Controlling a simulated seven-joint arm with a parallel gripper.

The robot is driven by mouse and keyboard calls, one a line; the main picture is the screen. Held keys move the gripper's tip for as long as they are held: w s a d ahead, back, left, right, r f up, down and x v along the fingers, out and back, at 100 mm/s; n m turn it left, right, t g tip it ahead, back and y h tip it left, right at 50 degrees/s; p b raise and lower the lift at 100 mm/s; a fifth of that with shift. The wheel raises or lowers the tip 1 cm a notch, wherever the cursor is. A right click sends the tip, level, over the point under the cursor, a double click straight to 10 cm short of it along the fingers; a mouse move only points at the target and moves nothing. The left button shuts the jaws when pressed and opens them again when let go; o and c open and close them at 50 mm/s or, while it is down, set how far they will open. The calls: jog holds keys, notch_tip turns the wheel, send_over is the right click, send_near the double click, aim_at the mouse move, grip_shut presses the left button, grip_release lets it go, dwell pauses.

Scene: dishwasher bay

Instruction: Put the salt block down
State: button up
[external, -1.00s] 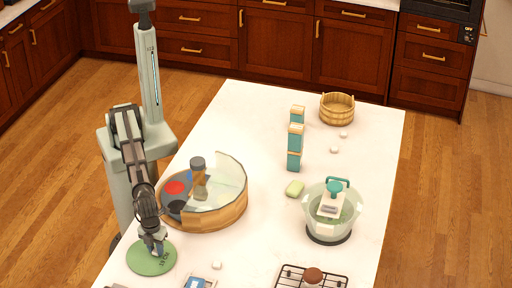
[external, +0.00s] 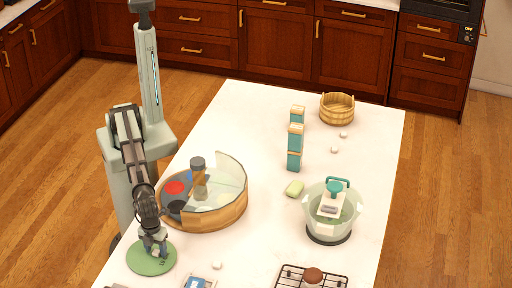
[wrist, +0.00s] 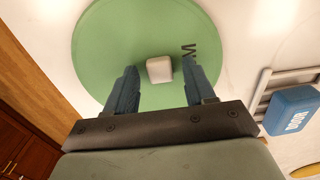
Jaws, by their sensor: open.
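The salt block (wrist: 159,69) is a small white block with rounded edges. In the wrist view it sits on the round green mat (wrist: 112,45), near the middle, between my fingers. My gripper (wrist: 160,75) is open, with a finger on each side of the block and a gap to each. In the external view my gripper (external: 154,251) is low over the green mat (external: 142,265) at the table's near left; the block cannot be made out there.
A blue box (wrist: 292,110) lies right of the mat in the wrist view. A large wooden-sided round tub (external: 222,214) stands close behind the mat. A glass bowl (external: 345,217), a wire rack (external: 330,274) and teal-and-wood blocks (external: 295,150) stand further right. The white table between is mostly clear.

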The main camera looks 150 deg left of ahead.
aim_at(156, 251)
notch_tip(156, 251, up, 12)
dwell(0.6)
jog(key=shift+o, duration=0.5)
jog(key=shift+r, duration=0.1)
